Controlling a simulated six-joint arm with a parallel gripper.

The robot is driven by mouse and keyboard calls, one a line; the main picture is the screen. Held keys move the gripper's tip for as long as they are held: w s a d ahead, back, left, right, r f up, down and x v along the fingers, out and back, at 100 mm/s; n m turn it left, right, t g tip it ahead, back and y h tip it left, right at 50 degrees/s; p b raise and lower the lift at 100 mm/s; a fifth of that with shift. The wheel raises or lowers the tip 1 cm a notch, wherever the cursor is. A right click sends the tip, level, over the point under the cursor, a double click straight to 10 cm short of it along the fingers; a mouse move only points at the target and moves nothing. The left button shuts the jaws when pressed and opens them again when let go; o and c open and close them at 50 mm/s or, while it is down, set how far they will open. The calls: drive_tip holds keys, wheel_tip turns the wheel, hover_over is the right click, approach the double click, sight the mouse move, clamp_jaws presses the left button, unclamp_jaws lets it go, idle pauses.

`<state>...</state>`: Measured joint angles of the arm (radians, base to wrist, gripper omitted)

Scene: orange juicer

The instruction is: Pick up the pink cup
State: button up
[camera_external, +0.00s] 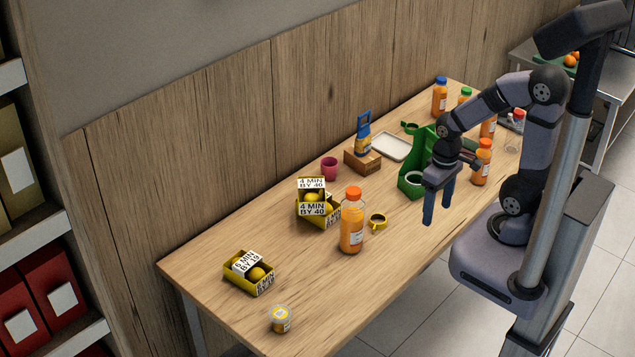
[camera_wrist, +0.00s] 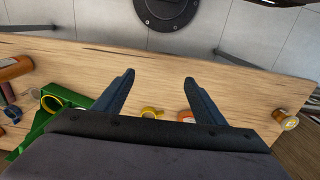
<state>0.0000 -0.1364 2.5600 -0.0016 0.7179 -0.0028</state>
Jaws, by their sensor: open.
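The pink cup (camera_external: 329,169) stands upright on the wooden table near its back edge, left of a small wooden block with a blue and yellow item on it. It is not clearly visible in the wrist view. My gripper (camera_external: 438,207) points down near the table's front edge, to the right of the cup and well apart from it. In the wrist view its two fingers (camera_wrist: 158,92) are spread apart with nothing between them but bare table.
A tall orange juice bottle (camera_external: 351,225) and yellow boxes of lemons (camera_external: 320,216) stand in front of the cup. A green crate (camera_external: 411,184) is beside my gripper. A yellow ring-like item (camera_external: 378,222) lies nearby.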

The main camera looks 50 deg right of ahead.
drive_tip(key=t+b, duration=1.2)
approach(335, 167)
drive_tip(key=x, duration=0.8)
drive_tip(key=shift+w+f, duration=0.3)
drive_tip(key=shift+w+t, duration=0.4)
drive_tip(key=shift+w, duration=0.05)
drive_tip(key=shift+x, duration=1.05)
drive_tip(key=shift+p+x, duration=0.5)
drive_tip(key=shift+x, duration=2.1)
drive_tip(key=shift+d, duration=0.15)
drive_tip(key=shift+c, duration=0.6)
drive_tip(key=c, duration=1)
